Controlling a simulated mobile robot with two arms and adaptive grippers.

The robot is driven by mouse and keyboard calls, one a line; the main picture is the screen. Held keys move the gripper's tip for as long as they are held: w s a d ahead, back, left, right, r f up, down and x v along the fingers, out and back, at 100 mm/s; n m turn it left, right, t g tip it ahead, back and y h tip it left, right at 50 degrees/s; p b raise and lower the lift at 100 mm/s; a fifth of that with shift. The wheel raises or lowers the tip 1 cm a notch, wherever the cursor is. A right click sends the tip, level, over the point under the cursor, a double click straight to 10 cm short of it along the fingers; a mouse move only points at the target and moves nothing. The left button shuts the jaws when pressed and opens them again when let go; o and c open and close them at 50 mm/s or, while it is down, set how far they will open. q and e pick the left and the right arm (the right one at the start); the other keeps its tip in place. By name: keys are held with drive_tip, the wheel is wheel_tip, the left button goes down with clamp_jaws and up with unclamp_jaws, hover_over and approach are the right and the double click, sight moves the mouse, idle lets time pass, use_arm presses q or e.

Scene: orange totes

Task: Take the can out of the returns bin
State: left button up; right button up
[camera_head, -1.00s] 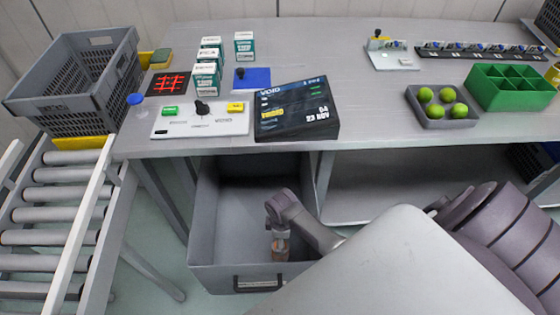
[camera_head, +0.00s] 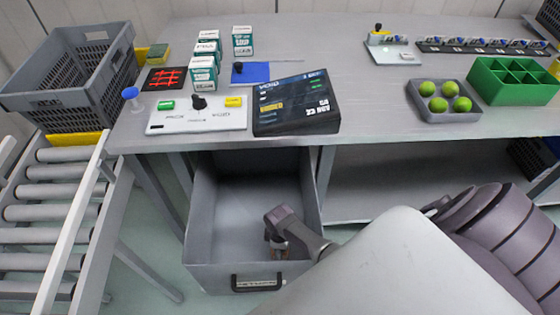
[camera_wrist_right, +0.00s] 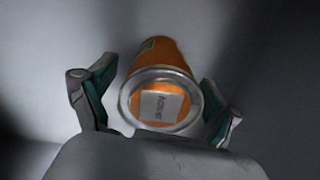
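The returns bin (camera_head: 209,226) is a deep grey drawer pulled out under the table, with a labelled handle on its front. My right gripper (camera_head: 279,251) is down inside it, near the front wall. The orange can (camera_wrist_right: 175,57) shows in the right wrist view with its silver-rimmed, labelled end towards the camera. My right gripper's fingers (camera_wrist_right: 160,101) are spread on either side of the can, with visible gaps. In the head view the can is mostly hidden by my gripper. My left gripper is not in view.
The table (camera_head: 310,46) above the bin carries a dark screen (camera_head: 296,104), a white switch panel (camera_head: 199,119), several small boxes and a tray of green balls (camera_head: 441,115). A roller conveyor (camera_head: 52,211) and a grey crate (camera_head: 75,117) stand at left.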

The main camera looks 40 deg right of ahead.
drive_tip(key=c, duration=1.4)
drive_tip(key=shift+o, duration=0.2)
